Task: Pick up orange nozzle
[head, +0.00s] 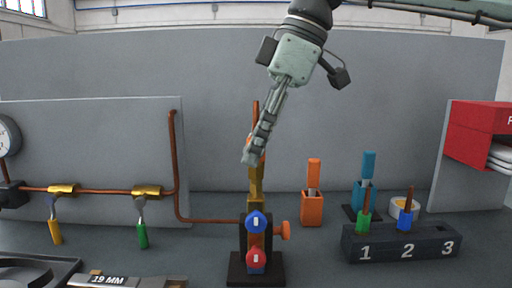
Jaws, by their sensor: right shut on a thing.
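My right gripper (250,156) reaches down from the top and its fingers are together at the top of the brass fitting (256,185) on the valve stand. It is shut on the orange nozzle (262,159), of which only a small orange part shows behind the fingertips. A thin copper-coloured tip (256,108) rises above and behind the fingers. The nozzle is upright in line with the brass fitting; whether it touches the fitting is hidden. My left gripper is not in view.
The valve stand (256,270) has blue and red knobs. An orange holder (312,210) and a blue holder (361,197) with handled tools stand to its right, then a numbered black block (402,243). Copper piping (110,191) runs at left.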

